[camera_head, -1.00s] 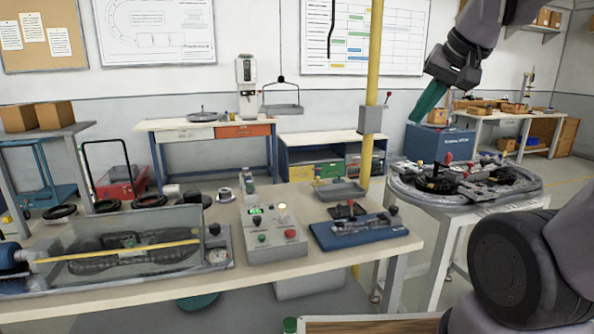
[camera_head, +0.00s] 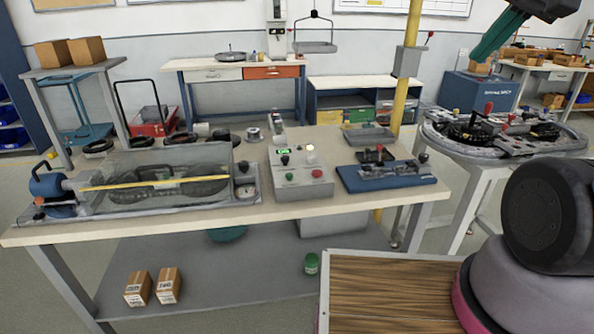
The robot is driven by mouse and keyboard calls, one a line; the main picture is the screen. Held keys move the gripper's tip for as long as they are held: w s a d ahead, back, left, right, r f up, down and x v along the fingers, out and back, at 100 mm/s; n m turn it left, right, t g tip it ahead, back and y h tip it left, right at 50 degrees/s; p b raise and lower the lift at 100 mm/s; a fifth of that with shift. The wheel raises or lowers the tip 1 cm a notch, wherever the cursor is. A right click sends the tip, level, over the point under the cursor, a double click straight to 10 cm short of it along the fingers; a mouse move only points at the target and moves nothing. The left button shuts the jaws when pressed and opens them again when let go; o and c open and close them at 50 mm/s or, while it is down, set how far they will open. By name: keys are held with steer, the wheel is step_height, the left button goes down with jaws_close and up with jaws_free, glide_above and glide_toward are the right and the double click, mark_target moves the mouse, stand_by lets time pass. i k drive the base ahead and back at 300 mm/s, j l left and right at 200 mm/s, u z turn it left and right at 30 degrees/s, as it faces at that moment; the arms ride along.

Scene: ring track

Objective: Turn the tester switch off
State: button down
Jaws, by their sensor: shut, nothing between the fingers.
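A grey control box (camera_head: 302,174) sits on the near bench, right of centre. Its sloped face has a lit green display, a black knob (camera_head: 285,160), a pale round lamp (camera_head: 310,148), a green button and a red button (camera_head: 317,173). Which of these is the tester switch, and how it is set, I cannot tell. A clear-covered belt rig (camera_head: 155,180) with a yellow rod stands on its left. My gripper (camera_head: 476,54), with teal fingers, is shut and empty at the upper right, well apart from the box.
A blue-based fixture (camera_head: 385,176) stands right of the box. A yellow post (camera_head: 408,70) rises behind the bench. A round track table (camera_head: 505,140) is at the right. A wooden top (camera_head: 385,290) is in front. Small cartons (camera_head: 153,287) lie on the lower shelf.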

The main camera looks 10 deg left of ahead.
mark_target(285, 160)
steer(key=i+j+u, duration=0.15)
steer(key=u, duration=0.2)
steer(key=i+j+u, duration=0.2)
steer(key=u, duration=0.15)
steer(key=i+j+u, duration=0.15)
steer(key=u, duration=0.2)
steer(key=i, duration=0.05)
